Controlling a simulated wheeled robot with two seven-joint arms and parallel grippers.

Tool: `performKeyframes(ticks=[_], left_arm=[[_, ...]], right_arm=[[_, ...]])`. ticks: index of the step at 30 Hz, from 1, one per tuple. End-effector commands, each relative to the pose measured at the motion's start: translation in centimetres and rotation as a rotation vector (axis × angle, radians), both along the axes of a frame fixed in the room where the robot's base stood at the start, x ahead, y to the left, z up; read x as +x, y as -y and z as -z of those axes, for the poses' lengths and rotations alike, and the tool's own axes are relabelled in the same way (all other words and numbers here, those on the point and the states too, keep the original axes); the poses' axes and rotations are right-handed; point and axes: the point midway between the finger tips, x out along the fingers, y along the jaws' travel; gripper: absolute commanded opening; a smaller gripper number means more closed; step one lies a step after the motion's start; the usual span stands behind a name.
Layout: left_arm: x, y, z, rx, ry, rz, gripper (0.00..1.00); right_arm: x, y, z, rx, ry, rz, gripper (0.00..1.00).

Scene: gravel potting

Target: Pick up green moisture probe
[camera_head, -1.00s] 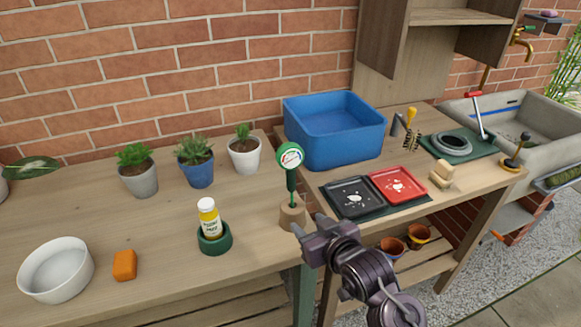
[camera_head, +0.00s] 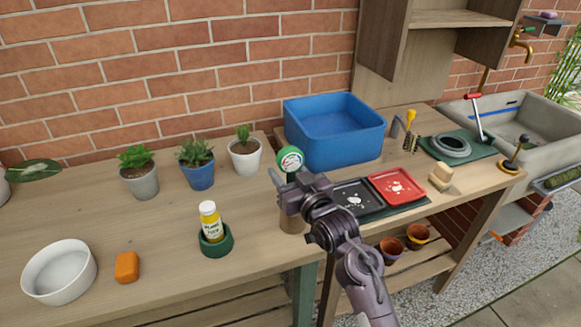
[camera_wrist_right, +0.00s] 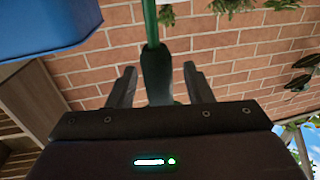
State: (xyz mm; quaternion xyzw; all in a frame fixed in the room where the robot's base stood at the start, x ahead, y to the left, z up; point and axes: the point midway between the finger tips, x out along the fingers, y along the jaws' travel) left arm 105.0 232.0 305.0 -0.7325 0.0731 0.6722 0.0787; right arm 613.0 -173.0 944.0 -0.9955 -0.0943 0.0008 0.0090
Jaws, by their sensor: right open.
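The green moisture probe (camera_head: 290,159) stands upright in a wooden block (camera_head: 291,223) near the table's front edge; its round dial shows above my right gripper (camera_head: 287,179). The gripper hides the probe's handle in the head view. In the right wrist view, the probe's dark green handle (camera_wrist_right: 156,75) lies between the two fingers of my right gripper (camera_wrist_right: 160,71). The fingers are open, with a gap visible on both sides of the handle. My left gripper is not in view.
A yellow-labelled bottle (camera_head: 210,223) in a green holder (camera_head: 215,244) stands to the left. The black tray (camera_head: 372,207), red tray (camera_head: 398,184) and blue bin (camera_head: 335,150) are to the right. Potted plants stand behind, including a white pot (camera_head: 245,158).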

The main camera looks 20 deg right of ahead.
Motion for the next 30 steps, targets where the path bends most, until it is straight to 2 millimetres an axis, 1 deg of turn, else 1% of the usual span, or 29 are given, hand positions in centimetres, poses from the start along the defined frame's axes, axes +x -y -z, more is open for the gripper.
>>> performKeyframes(ticks=[6, 15, 17, 26, 30], left_arm=[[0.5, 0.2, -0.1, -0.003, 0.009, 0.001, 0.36], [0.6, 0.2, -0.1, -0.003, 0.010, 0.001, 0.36], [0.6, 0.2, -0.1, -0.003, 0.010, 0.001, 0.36], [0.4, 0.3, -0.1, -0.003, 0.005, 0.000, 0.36], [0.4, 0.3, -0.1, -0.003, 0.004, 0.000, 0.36]], right_arm=[[0.1, 0.0, 0.1, 0.000, -0.001, 0.000, 0.46], [0.1, 0.0, 0.1, 0.000, -0.001, 0.000, 0.07], [0.1, 0.0, 0.1, 0.000, -0.001, 0.000, 0.00], [0.1, 0.0, -0.1, -0.001, 0.000, 0.000, 0.00], [0.1, 0.0, -1.1, -0.001, 0.003, 0.000, 0.00]])
